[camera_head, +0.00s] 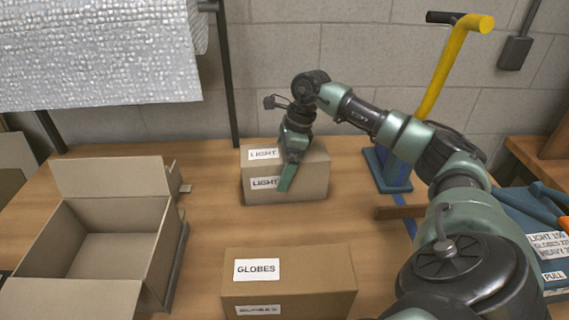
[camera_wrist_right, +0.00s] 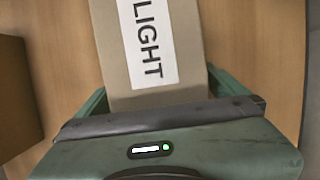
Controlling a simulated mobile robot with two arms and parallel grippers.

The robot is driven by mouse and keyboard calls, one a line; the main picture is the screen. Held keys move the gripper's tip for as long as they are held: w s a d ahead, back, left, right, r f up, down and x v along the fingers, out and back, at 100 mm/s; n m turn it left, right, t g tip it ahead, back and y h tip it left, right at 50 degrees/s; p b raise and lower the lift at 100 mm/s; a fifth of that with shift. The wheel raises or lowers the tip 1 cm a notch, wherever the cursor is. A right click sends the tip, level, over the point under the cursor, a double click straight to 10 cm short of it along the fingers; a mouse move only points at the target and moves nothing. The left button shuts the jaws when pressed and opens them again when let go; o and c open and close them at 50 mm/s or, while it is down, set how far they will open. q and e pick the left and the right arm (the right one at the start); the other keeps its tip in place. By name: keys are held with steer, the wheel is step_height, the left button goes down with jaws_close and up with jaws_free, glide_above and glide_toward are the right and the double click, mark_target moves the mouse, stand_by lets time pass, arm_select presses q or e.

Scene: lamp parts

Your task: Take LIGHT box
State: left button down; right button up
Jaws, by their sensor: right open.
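The LIGHT box (camera_head: 312,178) is a closed brown carton with white LIGHT labels on its top and front, standing on the table towards the back. My right gripper (camera_head: 288,178) is over the box, with one green finger showing in front of its front face. In the right wrist view the box (camera_wrist_right: 190,45) lies between the two green fingers of the open gripper (camera_wrist_right: 158,90), one at each side. Whether the fingers touch the box I cannot tell. My left gripper is not in view.
A closed GLOBES box (camera_head: 315,275) stands at the front. An open empty carton (camera_head: 110,255) is at the left. A blue stand with a yellow handle (camera_head: 455,60) stands behind my right arm. A blue labelled case (camera_head: 545,240) is at the right. Bare wooden table (camera_head: 215,225) lies between the boxes.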

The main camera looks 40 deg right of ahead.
steer(key=shift+c, duration=0.3)
steer(key=c, duration=1.5)
steer(key=shift+r, duration=0.1)
steer(key=c, duration=0.3)
